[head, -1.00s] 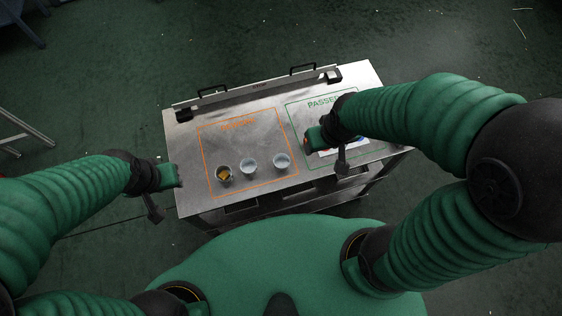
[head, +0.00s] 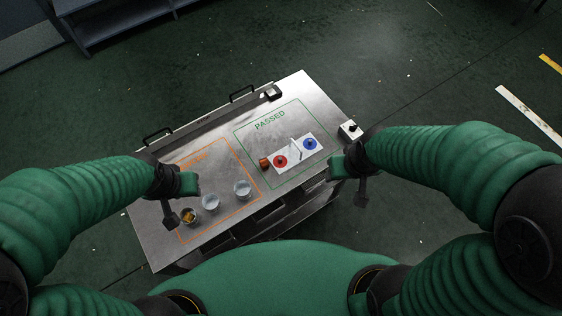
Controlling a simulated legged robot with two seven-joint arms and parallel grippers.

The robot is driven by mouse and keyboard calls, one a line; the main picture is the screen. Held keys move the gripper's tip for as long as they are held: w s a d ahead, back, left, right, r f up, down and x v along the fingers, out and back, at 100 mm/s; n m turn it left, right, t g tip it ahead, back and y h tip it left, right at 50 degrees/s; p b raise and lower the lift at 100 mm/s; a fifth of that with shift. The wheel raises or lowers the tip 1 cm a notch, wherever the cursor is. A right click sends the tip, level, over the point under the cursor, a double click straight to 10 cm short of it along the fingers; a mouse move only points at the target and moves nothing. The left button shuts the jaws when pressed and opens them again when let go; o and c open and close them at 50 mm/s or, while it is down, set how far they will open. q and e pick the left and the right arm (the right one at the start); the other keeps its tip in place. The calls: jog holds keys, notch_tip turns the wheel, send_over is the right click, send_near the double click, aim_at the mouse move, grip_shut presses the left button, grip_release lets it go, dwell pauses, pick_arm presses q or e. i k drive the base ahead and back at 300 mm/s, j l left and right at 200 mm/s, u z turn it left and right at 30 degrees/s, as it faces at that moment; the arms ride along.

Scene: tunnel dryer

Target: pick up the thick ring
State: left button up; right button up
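I cannot tell for sure which thing is the thick ring. A small copper-coloured round piece (head: 264,163) lies on the metal table (head: 300,92), at the left end of a white tray. On the tray are a red round piece (head: 280,161) with a dark centre and a blue one (head: 310,144). My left gripper (head: 186,184) is above the table's left part, over the orange-outlined area and close to the cups. My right gripper (head: 341,167) is at the table's right edge, right of the tray. Neither visibly holds anything; their finger gaps are not clear.
Three cups stand in the orange area: one with brownish contents (head: 187,216), two pale (head: 211,202), (head: 242,190). The white tray (head: 295,165) has an upright divider and lies in the green "PASSED" area. A small white box with a black knob (head: 350,130) sits at the right corner.

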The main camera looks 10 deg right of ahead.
aim_at(263, 163)
jog(key=i+l+u, duration=0.1)
jog(key=l+u, duration=0.35)
jog(key=i+l+u, duration=0.1)
jog(key=l+u, duration=0.2)
jog(key=u, duration=0.2)
jog(key=l+u, duration=0.45)
